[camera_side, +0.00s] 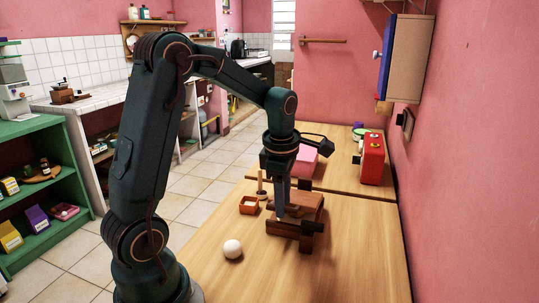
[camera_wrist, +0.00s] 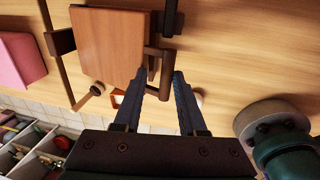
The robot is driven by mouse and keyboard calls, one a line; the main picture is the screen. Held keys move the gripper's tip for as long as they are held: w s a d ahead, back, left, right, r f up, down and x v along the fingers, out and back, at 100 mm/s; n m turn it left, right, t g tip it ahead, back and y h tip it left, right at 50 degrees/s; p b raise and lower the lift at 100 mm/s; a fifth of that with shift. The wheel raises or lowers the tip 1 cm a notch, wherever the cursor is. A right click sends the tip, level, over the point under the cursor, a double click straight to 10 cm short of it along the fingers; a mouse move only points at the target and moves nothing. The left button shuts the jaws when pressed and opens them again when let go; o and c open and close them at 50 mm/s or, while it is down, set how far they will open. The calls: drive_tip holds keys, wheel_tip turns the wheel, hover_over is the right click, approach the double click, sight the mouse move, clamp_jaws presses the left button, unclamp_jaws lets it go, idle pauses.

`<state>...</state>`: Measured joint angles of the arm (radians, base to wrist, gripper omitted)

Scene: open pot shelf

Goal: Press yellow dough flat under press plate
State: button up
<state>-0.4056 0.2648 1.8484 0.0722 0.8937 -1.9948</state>
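The wooden press stands on the table, with its reddish-brown plate (camera_side: 305,200) below and beside my gripper in the side view. In the wrist view the square plate (camera_wrist: 105,45) fills the upper left, and a dark bar handle (camera_wrist: 166,78) sticks out from its right edge. My gripper (camera_wrist: 168,76) points down, its two fingers apart at either side of the handle bar. In the side view my gripper (camera_side: 289,212) is low at the press front. I cannot tell whether the fingers touch the bar. I cannot make out the yellow dough clearly.
A white ball (camera_side: 232,249) lies on the table at front left. Behind are a pink block (camera_side: 306,160) and a red box (camera_side: 372,159). The table's front right is clear.

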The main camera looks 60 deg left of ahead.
drive_tip(key=shift+w+a+r, duration=0.15)
drive_tip(key=shift+w+a, duration=0.05)
drive_tip(key=shift+a, duration=0.05)
drive_tip(key=shift+s+d+r, duration=0.1)
drive_tip(key=shift+d+r, duration=0.05)
drive_tip(key=shift+r, duration=0.65)
drive_tip(key=shift+s+d+r, duration=0.1)
drive_tip(key=shift+s+r, duration=0.05)
drive_tip(key=shift+r, duration=0.65)
drive_tip(key=shift+s+d+r, duration=0.1)
drive_tip(key=shift+d+r, duration=0.05)
drive_tip(key=shift+r, duration=0.65)
drive_tip(key=shift+d, duration=0.1)
drive_tip(key=s+d+r+m+t, duration=0.3)
drive_tip(key=s+d+r+m, duration=0.25)
drive_tip(key=d+m, duration=0.35)
drive_tip(key=s+d+f+m, duration=0.1)
drive_tip(key=s+f+m, duration=0.1)
drive_tip(key=m, duration=0.7)
drive_tip(key=s+d+f+m+t+h, duration=0.1)
drive_tip(key=s+m, duration=0.3)
drive_tip(key=m, duration=0.5)
drive_tip(key=shift+d+f, duration=0.65)
drive_tip(key=shift+c, duration=0.3)
